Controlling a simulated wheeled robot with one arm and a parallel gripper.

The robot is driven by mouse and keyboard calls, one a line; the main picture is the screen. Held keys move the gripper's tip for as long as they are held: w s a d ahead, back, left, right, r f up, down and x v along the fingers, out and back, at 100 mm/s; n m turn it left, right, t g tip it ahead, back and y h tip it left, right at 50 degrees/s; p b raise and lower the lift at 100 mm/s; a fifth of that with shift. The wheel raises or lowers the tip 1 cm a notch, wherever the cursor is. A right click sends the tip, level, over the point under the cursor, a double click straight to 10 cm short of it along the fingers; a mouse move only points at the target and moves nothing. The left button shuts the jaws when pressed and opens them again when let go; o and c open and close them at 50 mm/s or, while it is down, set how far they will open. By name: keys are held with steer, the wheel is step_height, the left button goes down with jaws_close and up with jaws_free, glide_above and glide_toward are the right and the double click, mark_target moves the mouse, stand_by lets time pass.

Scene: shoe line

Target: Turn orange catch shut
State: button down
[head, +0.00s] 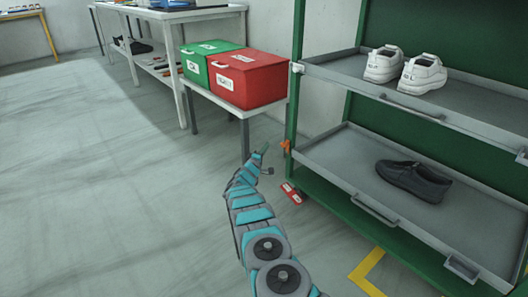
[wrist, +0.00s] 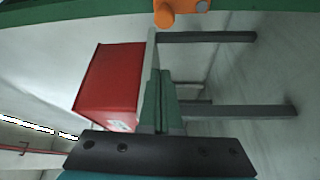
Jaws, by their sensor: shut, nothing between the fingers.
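The orange catch (head: 286,146) sits on the green front post of the shoe rack, beside the left end of the lower tray. In the wrist view the orange catch (wrist: 166,12) is at the top edge, on the green post, partly cut off by the frame. My gripper (head: 264,149) is just left of the catch in the head view, apart from it. In the wrist view my gripper's fingers (wrist: 160,75) are together and empty, pointing up the picture below the catch. Whether the catch is turned open or shut is hard to tell.
The rack's lower tray (head: 345,183) holds a black shoe (head: 414,181); the upper tray (head: 450,105) holds white shoes (head: 403,69). A red box (head: 248,78) and a green box (head: 205,62) stand on a side table behind. The floor at left is clear.

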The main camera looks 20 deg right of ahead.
steer(key=b+x, duration=0.5)
steer(key=b, duration=0.3)
steer(key=shift+f, duration=0.2)
steer(key=shift+w+d+b, duration=0.15)
steer(key=shift+b, duration=0.5)
steer(key=shift+s+d+p, duration=0.45)
steer(key=shift+s+p, duration=0.4)
steer(key=shift+p, duration=0.05)
steer(key=shift+s+d+p, duration=0.45)
steer(key=shift+s+p, duration=0.4)
steer(key=shift+s, duration=0.05)
steer(key=shift+s+d+r+m+p, duration=0.1)
steer(key=shift+s+m+p, duration=0.15)
steer(key=shift+m+p, duration=0.2)
